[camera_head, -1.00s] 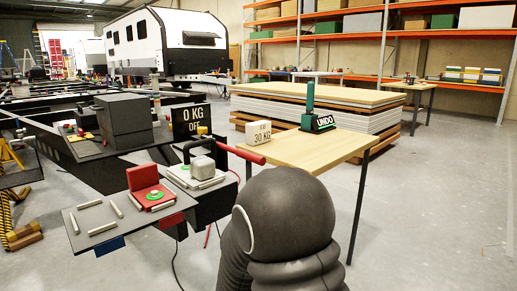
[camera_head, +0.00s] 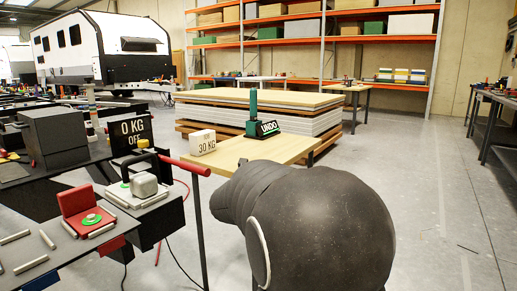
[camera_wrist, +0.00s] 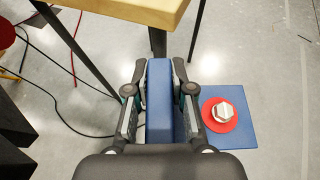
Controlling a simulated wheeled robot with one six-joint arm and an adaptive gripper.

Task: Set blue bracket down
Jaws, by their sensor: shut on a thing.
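The blue bracket (camera_wrist: 159,88) is in the wrist view, its upright plate between the two fingers of my gripper (camera_wrist: 160,85). A flat blue plate (camera_wrist: 239,135) with a red disc (camera_wrist: 220,115) and a silver hex piece (camera_wrist: 222,111) shows to the right of the fingers. It looks like the bracket's base, but the join is hidden. My gripper is shut on the upright plate and holds it above the grey floor. In the head view my dark arm fills the lower middle, and the gripper and blue bracket are hidden.
A wooden table (camera_head: 232,157) carries a 30 KG block (camera_head: 202,142) and a green UNDO stand (camera_head: 262,124). A red bracket (camera_head: 82,207) sits on a dark tray at left, beside a grey handled item (camera_head: 144,185).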

